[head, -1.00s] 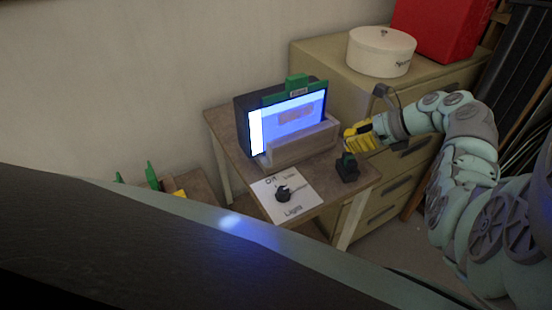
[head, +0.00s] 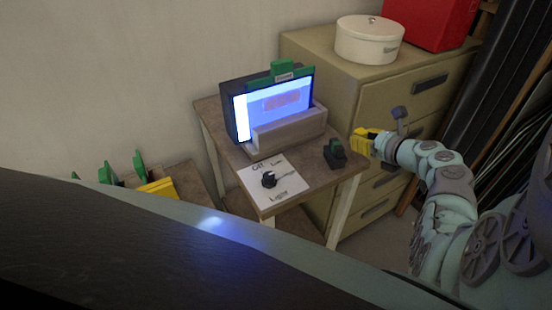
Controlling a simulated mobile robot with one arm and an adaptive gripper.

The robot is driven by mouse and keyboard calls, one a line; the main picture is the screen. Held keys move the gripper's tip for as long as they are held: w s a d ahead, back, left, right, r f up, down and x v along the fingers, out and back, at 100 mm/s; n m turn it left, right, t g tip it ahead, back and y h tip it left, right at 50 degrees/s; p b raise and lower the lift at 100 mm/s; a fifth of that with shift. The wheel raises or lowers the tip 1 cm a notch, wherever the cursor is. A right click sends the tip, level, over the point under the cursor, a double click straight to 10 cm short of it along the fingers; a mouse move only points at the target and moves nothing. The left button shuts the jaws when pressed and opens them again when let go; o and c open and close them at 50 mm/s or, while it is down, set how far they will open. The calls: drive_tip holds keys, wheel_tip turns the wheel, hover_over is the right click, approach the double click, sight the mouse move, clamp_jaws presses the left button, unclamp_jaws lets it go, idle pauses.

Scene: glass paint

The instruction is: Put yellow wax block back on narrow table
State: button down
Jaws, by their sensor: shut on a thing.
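My gripper (head: 371,143) is at the right of the picture, to the right of the wooden table (head: 215,118) with the screen, and beside the front of the drawer cabinet. It is shut on a yellow block (head: 361,139) and holds it up in the air. The fingers hide part of the block. A second brown surface (head: 191,177) shows at the lower left, with another yellow piece (head: 158,188) and several green-topped pieces on it. My own dark body hides much of it. I cannot tell which table is the narrow one.
A lit screen (head: 285,98) in a wooden holder (head: 290,132), a white card (head: 288,184) with a black knob, and a small black-and-green object (head: 334,154) occupy the table. The drawer cabinet (head: 318,50) bears a round white box (head: 369,42) and a red box (head: 430,22).

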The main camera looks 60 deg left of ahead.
drive_tip(key=shift+s+f+b, duration=0.1)
drive_tip(key=shift+f+b, duration=0.6)
drive_tip(key=shift+f, duration=1.35)
drive_tip(key=shift+f, duration=0.15)
drive_tip(key=c, duration=1.2)
unclamp_jaws()
drive_tip(key=shift+o, duration=0.2)
drive_tip(key=shift+r, duration=0.2)
drive_tip(key=shift+d+r, duration=0.3)
drive_tip(key=shift+d, duration=0.3)
drive_tip(key=w+v, duration=0.1)
drive_tip(key=v, duration=0.9)
drive_tip(key=shift+s+d+p, duration=0.35)
drive_tip(key=shift+s+p, duration=0.1)
